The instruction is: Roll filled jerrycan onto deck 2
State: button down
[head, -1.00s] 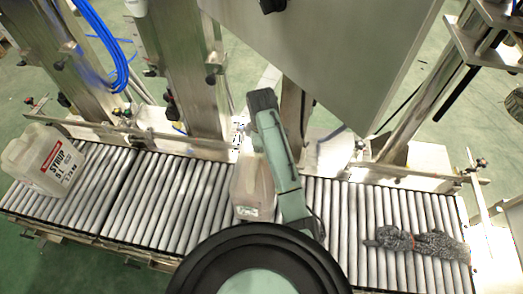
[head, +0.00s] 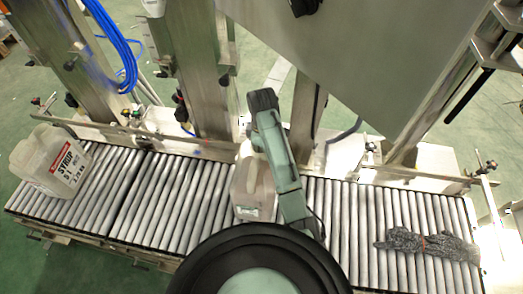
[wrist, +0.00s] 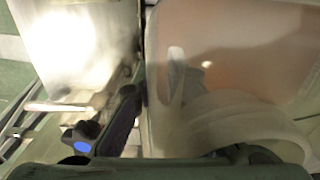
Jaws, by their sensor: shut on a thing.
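A translucent pale jerrycan (head: 252,192) with a pinkish-amber tint stands on the middle stretch of the roller conveyor (head: 180,205). My arm covers its right side and part of its top. My gripper (head: 247,135) is at its top, mostly hidden there by the arm. In the wrist view the jerrycan (wrist: 235,50) fills the right side, with a pale round part at its lower edge. My gripper (wrist: 148,100) is shut on the jerrycan, with a dark finger against its left side. I cannot read which deck is number 2.
Another pale jerrycan labelled SYRUP (head: 52,160) stands at the conveyor's left end. A grey glove (head: 428,244) lies on the right rollers. Steel posts (head: 212,80) and a large metal hopper (head: 370,55) stand behind. Bare rollers lie left of the held jerrycan.

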jog(key=c, duration=1.6)
grip_release()
jog(key=shift+o, duration=0.2)
